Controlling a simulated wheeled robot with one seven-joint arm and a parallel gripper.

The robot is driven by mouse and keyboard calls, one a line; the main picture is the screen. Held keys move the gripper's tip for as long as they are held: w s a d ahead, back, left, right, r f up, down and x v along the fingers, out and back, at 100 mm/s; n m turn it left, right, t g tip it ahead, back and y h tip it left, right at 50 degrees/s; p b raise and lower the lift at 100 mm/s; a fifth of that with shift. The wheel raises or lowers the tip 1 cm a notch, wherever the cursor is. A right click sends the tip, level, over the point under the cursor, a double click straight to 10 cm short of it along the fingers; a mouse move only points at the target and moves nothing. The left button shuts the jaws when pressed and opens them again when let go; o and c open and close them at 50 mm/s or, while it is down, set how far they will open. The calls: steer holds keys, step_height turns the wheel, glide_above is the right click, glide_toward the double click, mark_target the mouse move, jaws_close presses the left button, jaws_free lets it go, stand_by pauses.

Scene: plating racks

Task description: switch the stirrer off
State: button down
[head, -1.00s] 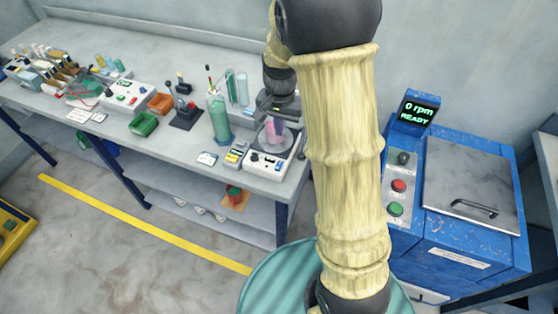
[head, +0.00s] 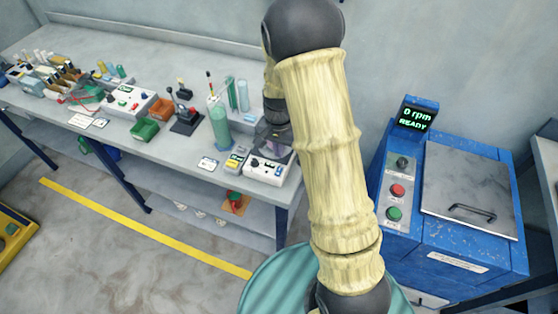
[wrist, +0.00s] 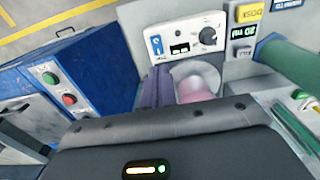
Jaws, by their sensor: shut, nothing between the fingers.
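The stirrer (head: 268,173) is a white box at the front right edge of the bench. In the wrist view its front panel (wrist: 222,22) shows a black round knob (wrist: 208,36), a small black switch block (wrist: 180,48) and a blue label (wrist: 157,44). A pink-filled vessel (wrist: 195,88) stands on its round plate. My gripper (wrist: 160,71) is shut and empty, its dark purple fingers left of the vessel and pointing towards the panel's label and switch side. I cannot tell whether the fingertips touch the stirrer. In the head view my arm hides most of the gripper and vessel.
A tall green cylinder (head: 219,128) stands just left of the stirrer, with a small yellow-and-grey device (head: 236,158) in front of it. A blue machine (head: 455,235) with red and green buttons stands to the right, its display reading 0 rpm READY. The floor before the bench is clear.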

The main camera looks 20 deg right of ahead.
mark_target(278, 169)
steer(key=shift+f+p, duration=0.85)
steer(key=shift+f, duration=2.5)
steer(key=shift+a, duration=0.1)
